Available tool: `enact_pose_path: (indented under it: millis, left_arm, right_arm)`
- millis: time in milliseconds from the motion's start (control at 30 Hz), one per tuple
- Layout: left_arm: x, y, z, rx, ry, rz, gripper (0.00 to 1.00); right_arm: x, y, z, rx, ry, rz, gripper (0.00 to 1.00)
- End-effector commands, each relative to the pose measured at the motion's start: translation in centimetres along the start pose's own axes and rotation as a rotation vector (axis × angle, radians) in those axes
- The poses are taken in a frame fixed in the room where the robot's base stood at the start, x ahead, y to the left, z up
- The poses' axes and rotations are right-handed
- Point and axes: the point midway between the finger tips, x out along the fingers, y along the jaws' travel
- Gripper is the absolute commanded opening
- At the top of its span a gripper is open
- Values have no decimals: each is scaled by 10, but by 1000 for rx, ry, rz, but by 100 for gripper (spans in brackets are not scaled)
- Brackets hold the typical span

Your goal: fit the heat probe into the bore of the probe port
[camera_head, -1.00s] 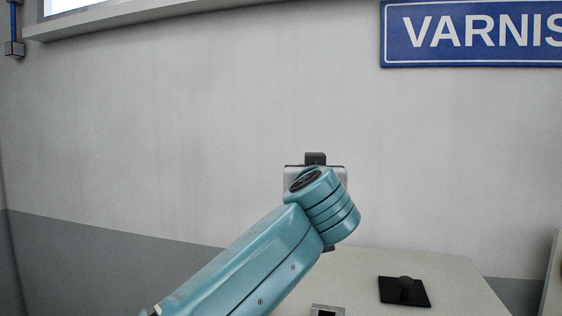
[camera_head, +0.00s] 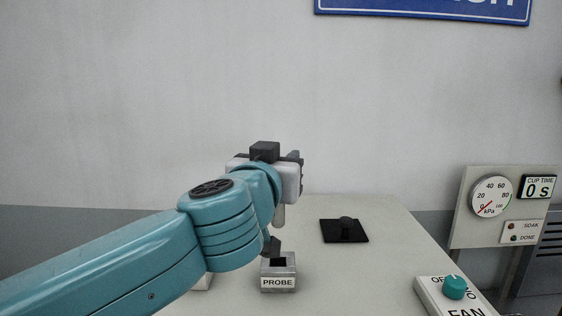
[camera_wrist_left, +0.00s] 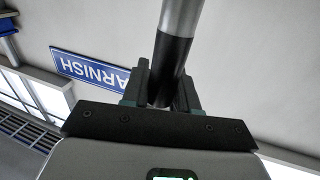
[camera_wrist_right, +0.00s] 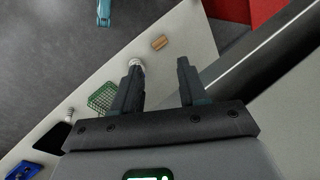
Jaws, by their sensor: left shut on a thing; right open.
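The heat probe, a rod with a black grip band (camera_wrist_left: 168,68) and a grey metal shaft, is between the fingers of my left gripper (camera_wrist_left: 162,90) in the left wrist view. That gripper is shut on the band. In the head view a pale end of the probe (camera_head: 279,215) shows beside the gripper, above the table; the wrist hides the rest. The probe port (camera_head: 278,283) is a grey block labelled PROBE with a dark opening on top, just below the gripper in the picture. My right gripper (camera_wrist_right: 160,82) is open and empty in the right wrist view.
A black square plate with a knob (camera_head: 344,230) lies right of the port. A white box with a teal knob (camera_head: 454,287) and a gauge panel (camera_head: 490,196) are farther right. The right wrist view shows a green basket (camera_wrist_right: 103,98) and a wooden block (camera_wrist_right: 159,43).

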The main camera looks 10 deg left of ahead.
Motion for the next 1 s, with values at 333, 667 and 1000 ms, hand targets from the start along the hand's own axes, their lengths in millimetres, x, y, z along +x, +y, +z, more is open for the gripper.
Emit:
enact_pose_path:
  millis: [333, 667, 1000]
  left_arm:
    - [0, 1, 22, 0, -3, 0, 0]
    - [0, 0, 52, -1, -2, -1, 0]
    - [0, 0, 59, -2, -2, 0, 0]
  right_arm:
    - [15, 5, 0, 0, 0, 0, 43]
    - [35, 13, -1, 0, 0, 0, 43]
    - [39, 14, -1, 0, 0, 0, 43]
